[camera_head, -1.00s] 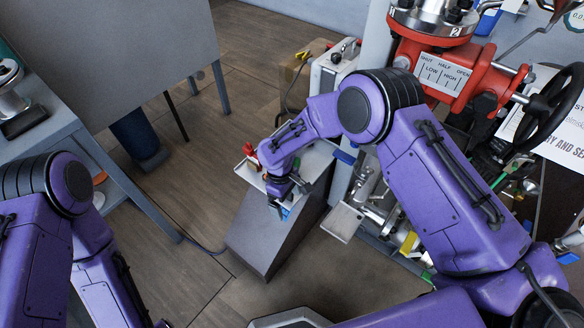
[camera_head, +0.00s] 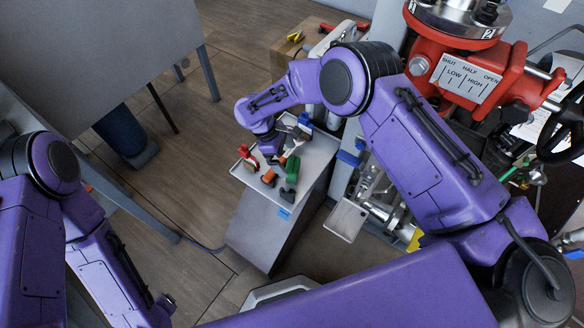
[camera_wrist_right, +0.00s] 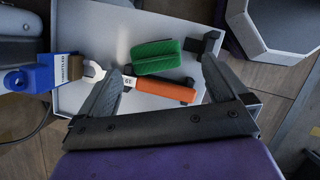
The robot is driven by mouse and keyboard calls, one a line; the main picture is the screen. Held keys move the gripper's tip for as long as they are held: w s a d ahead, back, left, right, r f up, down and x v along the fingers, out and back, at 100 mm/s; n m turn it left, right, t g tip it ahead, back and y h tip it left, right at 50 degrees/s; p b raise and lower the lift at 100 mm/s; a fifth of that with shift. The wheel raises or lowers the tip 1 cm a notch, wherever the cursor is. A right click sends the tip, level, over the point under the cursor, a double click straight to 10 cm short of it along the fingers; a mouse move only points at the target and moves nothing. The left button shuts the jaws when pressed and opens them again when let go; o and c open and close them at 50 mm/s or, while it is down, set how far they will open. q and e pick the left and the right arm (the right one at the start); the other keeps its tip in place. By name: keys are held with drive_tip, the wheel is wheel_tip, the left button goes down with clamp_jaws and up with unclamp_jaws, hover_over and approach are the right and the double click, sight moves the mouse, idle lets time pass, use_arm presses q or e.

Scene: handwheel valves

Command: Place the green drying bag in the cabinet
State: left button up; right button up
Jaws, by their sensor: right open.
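The green drying bag (camera_wrist_right: 158,56) lies on a light grey tray, beside an orange-handled wrench (camera_wrist_right: 160,90). In the head view the bag (camera_head: 292,168) sits on the tray's right part. My right gripper (camera_wrist_right: 160,68) is open and empty; in the wrist view its two fingers spread to the left and right of the bag and the wrench handle. In the head view my right gripper (camera_head: 268,146) is over the tray, partly hidden by its own wrist. My left arm comes in at the left, but its gripper is not visible. I cannot identify the cabinet for sure.
The tray (camera_head: 318,158) tops a grey pedestal (camera_head: 255,232) and also holds red, yellow and dark items. A red valve (camera_head: 460,75) stands to the right. Open wooden floor lies left of the pedestal.

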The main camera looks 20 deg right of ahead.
sight(292, 164)
drive_tip(key=x, duration=0.5)
drive_tip(key=shift+w+d+f+p, duration=0.1)
drive_tip(key=shift+d+f+p, duration=0.2)
drive_tip(key=shift+p, duration=0.05)
drive_tip(key=c, duration=1)
drive_tip(key=shift+r, duration=0.1)
